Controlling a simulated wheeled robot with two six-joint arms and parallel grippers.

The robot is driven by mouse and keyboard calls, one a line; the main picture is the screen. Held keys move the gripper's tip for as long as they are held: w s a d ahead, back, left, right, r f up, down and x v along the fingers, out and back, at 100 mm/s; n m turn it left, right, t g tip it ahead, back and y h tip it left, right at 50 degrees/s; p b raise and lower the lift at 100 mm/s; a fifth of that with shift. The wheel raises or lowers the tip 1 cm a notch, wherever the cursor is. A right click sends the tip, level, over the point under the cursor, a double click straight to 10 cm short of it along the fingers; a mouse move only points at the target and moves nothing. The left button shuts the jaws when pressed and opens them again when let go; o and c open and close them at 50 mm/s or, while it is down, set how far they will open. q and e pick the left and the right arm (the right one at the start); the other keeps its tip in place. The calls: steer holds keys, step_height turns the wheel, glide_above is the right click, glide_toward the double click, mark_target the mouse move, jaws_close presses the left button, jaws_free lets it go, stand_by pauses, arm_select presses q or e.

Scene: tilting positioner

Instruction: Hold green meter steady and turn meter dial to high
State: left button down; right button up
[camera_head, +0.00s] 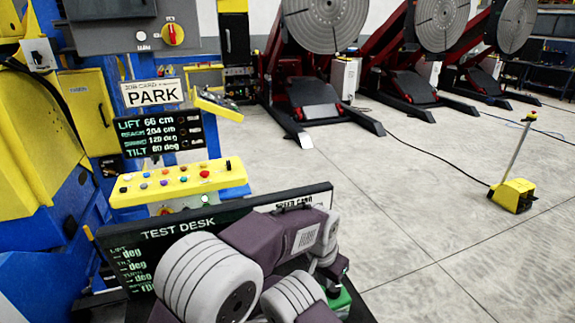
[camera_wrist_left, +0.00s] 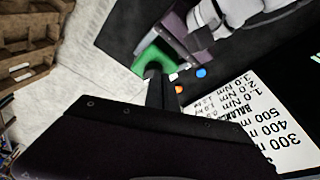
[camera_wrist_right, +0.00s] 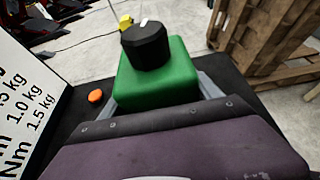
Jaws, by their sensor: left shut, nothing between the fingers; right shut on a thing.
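The green meter (camera_wrist_right: 158,78) is a green box with a round black dial (camera_wrist_right: 147,45) on top, standing on the dark desk. My right gripper (camera_wrist_right: 160,92) is shut on its sides, one grey finger on each side. In the left wrist view the green meter (camera_wrist_left: 152,56) is partly hidden behind my left gripper (camera_wrist_left: 156,74). That gripper is shut and empty, its tips close to the meter; I cannot tell whether they touch the dial. In the head view only a corner of the green meter (camera_head: 341,302) shows, below my left gripper (camera_head: 340,276).
An orange button (camera_wrist_right: 95,96) and a blue button (camera_wrist_left: 201,72) sit on the desk. The TEST DESK screen (camera_head: 180,226) stands behind my arms. A yellow pedal (camera_head: 512,195) is on the open floor.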

mark_target(327, 292)
arm_select(q)
steer(key=shift+s+a+r, duration=0.1)
steer(key=shift+s+r, duration=0.05)
steer(key=shift+r, duration=0.2)
steer(key=shift+s+d+f, duration=0.1)
steer(key=shift+d+f, duration=0.15)
steer(key=shift+f, duration=0.8)
steer(key=shift+s+d+f, duration=0.1)
steer(key=shift+d+f, duration=0.1)
steer(key=shift+f, duration=0.85)
steer(key=shift+s+d+f, duration=0.1)
steer(key=shift+d+f, duration=0.15)
steer(key=shift+f, duration=0.8)
steer(key=shift+w+d, duration=0.15)
steer(key=shift+w, duration=0.05)
steer(key=shift+w+a, duration=0.3)
steer(key=shift+s+a, duration=0.3)
step_height(327, 292, up, 6)
